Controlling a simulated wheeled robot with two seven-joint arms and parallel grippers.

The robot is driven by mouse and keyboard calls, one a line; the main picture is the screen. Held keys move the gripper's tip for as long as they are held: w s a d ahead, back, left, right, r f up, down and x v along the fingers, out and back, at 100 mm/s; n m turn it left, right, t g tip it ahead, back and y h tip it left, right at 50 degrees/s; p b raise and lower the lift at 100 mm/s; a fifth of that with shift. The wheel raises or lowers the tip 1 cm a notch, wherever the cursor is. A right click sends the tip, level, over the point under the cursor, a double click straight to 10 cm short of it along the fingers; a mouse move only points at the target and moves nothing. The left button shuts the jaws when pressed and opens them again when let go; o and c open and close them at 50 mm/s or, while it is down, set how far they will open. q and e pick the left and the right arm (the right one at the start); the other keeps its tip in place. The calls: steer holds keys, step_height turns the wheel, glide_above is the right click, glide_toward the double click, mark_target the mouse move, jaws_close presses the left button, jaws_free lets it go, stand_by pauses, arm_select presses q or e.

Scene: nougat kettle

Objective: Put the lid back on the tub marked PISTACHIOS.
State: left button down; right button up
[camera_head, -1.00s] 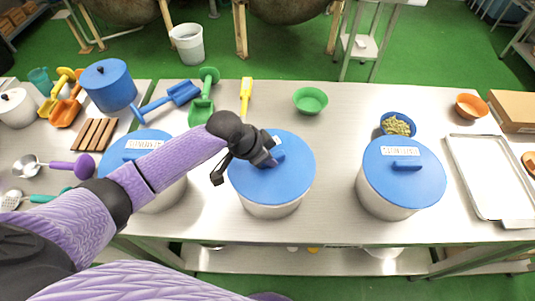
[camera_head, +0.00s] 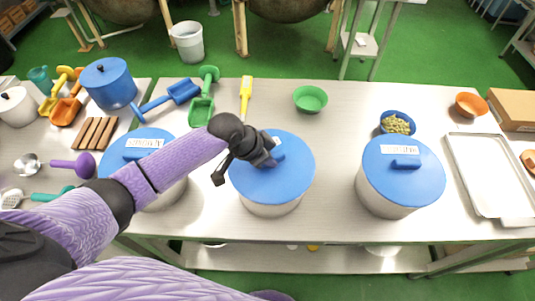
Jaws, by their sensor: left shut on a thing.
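Three white tubs with blue lids stand along the front of the table. My left gripper (camera_head: 268,160) is shut on the handle of the middle blue lid (camera_head: 270,186), which sits on the middle tub (camera_head: 272,209). The gripper and wrist cover most of that lid's label. The left tub (camera_head: 168,196) has its lid (camera_head: 118,160) on, partly behind my left arm. The right tub (camera_head: 388,203) has its lid (camera_head: 410,178) on. The labels are too small to read. My right gripper is not in view.
A blue bowl of green nuts (camera_head: 398,123) stands behind the right tub. A green bowl (camera_head: 310,99), a yellow tool (camera_head: 246,88) and green scoop (camera_head: 203,108) lie at the back. A metal tray (camera_head: 461,168) is at right. Table between middle and right tubs is clear.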

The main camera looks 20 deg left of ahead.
arm_select(q)
steer(key=shift+c, duration=2)
jaws_free()
steer(key=o, duration=0.3)
steer(key=shift+o, duration=0.5)
step_height(320, 180, up, 3)
steer(key=p, duration=0.3)
step_height(320, 180, up, 4)
steer(key=p, duration=0.4)
steer(key=shift+r+p, duration=0.1)
steer(key=shift+p, duration=0.2)
